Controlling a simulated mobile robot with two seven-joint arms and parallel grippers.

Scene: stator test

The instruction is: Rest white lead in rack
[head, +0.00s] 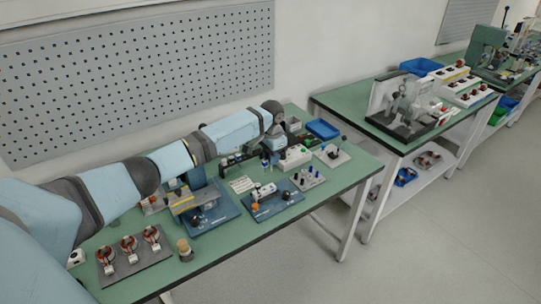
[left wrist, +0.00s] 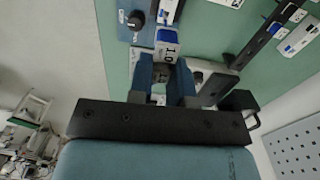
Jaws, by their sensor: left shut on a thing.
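My left arm reaches across the green bench in the head view, and its gripper (head: 267,149) points down near the back edge, small and partly hidden by the wrist. In the left wrist view the two blue fingers (left wrist: 165,72) are closed around a white piece with a dark blue band marked "1.0" (left wrist: 167,38), which looks like the white lead. Its lower end between the fingers is mostly hidden. A dark bar (left wrist: 262,38) holding white and blue pieces, apparently the rack, lies to the right of the fingers, apart from the held piece. My right gripper is not in view.
The green bench (head: 222,249) carries a blue fixture (head: 210,215), a blue board with a white cylinder (head: 270,205), a white box (head: 294,158), a blue tray (head: 323,129) and a grey plate with several stators (head: 135,262). The bench's front strip is mostly clear.

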